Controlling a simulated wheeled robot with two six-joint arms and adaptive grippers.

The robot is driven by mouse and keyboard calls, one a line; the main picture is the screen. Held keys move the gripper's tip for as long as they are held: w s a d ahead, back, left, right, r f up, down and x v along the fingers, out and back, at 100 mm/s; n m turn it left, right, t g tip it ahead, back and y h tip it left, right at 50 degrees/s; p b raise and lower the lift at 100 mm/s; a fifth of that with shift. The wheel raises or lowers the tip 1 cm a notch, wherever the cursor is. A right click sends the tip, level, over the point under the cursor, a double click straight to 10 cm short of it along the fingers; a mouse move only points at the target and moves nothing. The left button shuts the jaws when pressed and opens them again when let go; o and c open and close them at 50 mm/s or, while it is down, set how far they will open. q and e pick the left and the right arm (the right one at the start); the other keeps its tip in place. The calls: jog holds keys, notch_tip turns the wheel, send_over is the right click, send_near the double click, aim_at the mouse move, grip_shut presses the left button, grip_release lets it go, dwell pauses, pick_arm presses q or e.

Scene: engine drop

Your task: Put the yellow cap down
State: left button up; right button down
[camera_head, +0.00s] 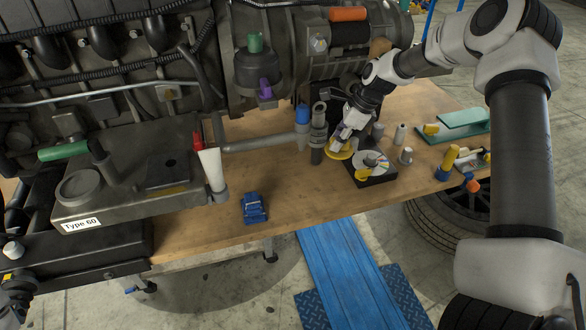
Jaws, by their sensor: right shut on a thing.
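The yellow cap (339,154) shows as a flat yellow disc just above the wooden bench, at the centre right. My right gripper (346,139) comes down over it from the upper right and is shut on it. The fingers hide part of the cap, and I cannot tell whether the cap touches the bench. A black block with a round pale top (371,168) stands just to the right of the cap. Part of my left arm or gripper (18,290) shows at the lower left edge, too cropped to read its jaws.
A large engine (130,150) fills the left and back. Grey cylinders (318,135) stand left of the cap. A teal plate (464,118) and yellow and orange parts (448,160) lie at right. A blue part (253,207) sits on the front of the bench, with bare wood around it.

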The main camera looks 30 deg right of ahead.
notch_tip(320, 180, down, 10)
jog(key=shift+w+d+r, duration=0.1)
jog(key=shift+r, duration=0.1)
jog(key=p, duration=0.2)
send_over(301, 176)
jog(key=s+d, duration=0.2)
jog(key=shift+w+a+f, duration=0.1)
jog(key=shift+w, duration=0.05)
jog(key=shift+w+a+f, duration=0.35)
jog(key=shift+f, duration=0.4)
jog(key=shift+f, duration=0.2)
jog(key=c, duration=1)
grip_release()
